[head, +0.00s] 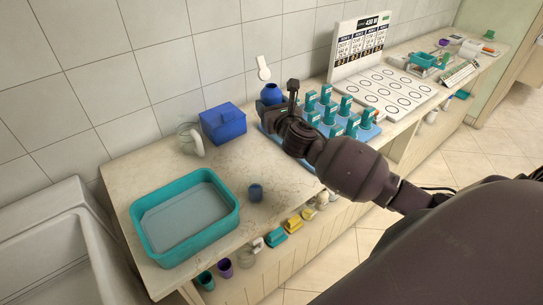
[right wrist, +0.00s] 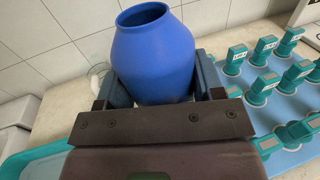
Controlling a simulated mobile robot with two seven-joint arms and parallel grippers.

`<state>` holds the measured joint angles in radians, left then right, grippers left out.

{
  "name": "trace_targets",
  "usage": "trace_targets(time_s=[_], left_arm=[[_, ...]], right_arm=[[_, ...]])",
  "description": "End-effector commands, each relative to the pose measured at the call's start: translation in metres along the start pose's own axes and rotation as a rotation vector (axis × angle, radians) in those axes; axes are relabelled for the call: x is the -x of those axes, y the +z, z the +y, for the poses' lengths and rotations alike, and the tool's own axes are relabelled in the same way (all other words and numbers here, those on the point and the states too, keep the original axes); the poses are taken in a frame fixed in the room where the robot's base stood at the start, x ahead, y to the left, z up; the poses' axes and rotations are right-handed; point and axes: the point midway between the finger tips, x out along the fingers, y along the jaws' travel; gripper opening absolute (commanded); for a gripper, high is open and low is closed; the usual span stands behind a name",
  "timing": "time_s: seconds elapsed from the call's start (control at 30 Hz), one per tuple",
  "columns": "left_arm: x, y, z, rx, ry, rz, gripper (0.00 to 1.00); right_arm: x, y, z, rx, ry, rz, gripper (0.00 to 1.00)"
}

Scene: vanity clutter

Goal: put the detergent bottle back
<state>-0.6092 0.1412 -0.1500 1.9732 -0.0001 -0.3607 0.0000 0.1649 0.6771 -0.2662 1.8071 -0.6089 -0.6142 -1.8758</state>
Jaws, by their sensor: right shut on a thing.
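The blue bottle (head: 271,93) has a wide open mouth and stands out beyond my right gripper (head: 280,107) at the back of the counter. In the right wrist view, the bottle (right wrist: 157,55) sits between the two fingers, which press on its sides. It looks roughly upright. Its lower part is hidden behind the gripper, so I cannot tell whether it touches anything below. I take it as the detergent bottle; no label shows. My left gripper is not in view.
A blue tray (head: 367,133) of several teal-topped bottles lies right beside my gripper. Bare counter (head: 226,165) lies between.

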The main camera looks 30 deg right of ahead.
Motion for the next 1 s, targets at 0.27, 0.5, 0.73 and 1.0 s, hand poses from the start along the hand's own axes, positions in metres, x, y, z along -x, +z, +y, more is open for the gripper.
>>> trace_targets(time_s=[0.27, 0.5, 0.73, 1.0], left_arm=[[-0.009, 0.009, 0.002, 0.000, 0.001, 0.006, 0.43], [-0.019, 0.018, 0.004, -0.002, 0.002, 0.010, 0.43], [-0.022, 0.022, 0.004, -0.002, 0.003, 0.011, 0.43], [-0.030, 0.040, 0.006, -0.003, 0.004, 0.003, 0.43]], right_arm=[[0.000, -0.065, 0.001, -0.004, -0.001, 0.001, 0.29], [0.000, -0.111, 0.000, -0.003, 0.000, 0.002, 0.29], [-0.001, -0.123, 0.000, -0.001, 0.001, -0.003, 0.29], [-0.001, -0.158, 0.001, -0.003, 0.001, 0.001, 0.29]])
